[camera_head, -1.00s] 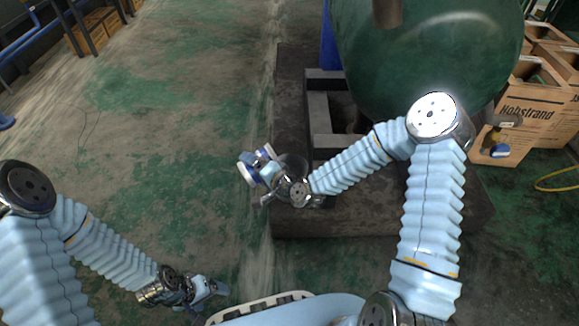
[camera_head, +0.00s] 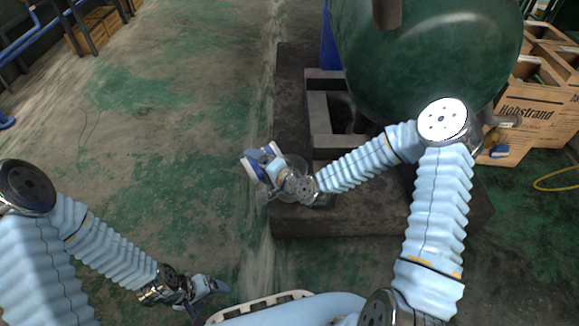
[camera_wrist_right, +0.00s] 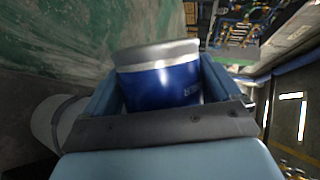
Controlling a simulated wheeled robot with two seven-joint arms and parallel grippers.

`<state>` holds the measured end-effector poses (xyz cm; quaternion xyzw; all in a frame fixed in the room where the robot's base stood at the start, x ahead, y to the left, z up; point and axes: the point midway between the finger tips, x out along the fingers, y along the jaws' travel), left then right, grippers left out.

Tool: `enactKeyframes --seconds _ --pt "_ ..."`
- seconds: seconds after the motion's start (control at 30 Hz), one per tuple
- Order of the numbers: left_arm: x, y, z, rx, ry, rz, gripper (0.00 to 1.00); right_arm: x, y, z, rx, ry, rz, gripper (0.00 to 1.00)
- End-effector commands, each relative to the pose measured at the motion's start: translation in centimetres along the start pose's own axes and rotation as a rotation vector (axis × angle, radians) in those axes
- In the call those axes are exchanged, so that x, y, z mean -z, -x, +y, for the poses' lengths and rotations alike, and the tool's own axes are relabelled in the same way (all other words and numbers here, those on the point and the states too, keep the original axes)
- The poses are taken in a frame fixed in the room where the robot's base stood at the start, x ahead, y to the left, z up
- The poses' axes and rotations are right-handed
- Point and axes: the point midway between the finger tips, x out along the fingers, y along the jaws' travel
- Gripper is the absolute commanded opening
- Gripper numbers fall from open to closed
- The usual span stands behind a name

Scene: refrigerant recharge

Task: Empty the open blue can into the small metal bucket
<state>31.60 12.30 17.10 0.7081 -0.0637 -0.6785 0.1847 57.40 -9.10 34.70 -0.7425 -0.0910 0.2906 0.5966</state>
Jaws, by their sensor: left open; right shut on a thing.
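The blue can (camera_wrist_right: 165,82), with a silver band at one end, is held between the fingers of my right gripper (camera_head: 261,162). It lies across the fingers in the right wrist view; its opening and contents are not visible. A grey rounded metal shape, likely the small bucket (camera_head: 297,163), sits at the left edge of the dark plinth, partly hidden behind my right wrist. A pale cylinder (camera_wrist_right: 48,125) at the left of the wrist view may be the same bucket. My left gripper (camera_head: 211,287) is open and empty, low at the left, away from both.
A large green tank (camera_head: 430,60) stands on the dark plinth (camera_head: 300,223) behind my right arm. Cardboard boxes (camera_head: 535,105) and a yellow hose (camera_head: 558,182) are at the right. The green, worn floor (camera_head: 170,130) at the left is clear.

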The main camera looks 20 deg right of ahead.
Motion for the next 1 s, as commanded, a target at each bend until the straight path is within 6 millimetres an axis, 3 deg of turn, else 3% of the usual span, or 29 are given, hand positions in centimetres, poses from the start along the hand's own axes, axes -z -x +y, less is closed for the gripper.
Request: enactKeyframes --seconds 0.6,1.0 --pt "-0.01 0.18 0.07 0.0 0.0 -0.001 0.81 0.93 0.44 -0.3 0.027 -0.062 -0.017 0.49" --pt "0.02 -0.44 -0.16 0.0 0.0 0.001 0.81 0.4 0.39 -0.16 0.045 -0.104 -0.03 0.49"
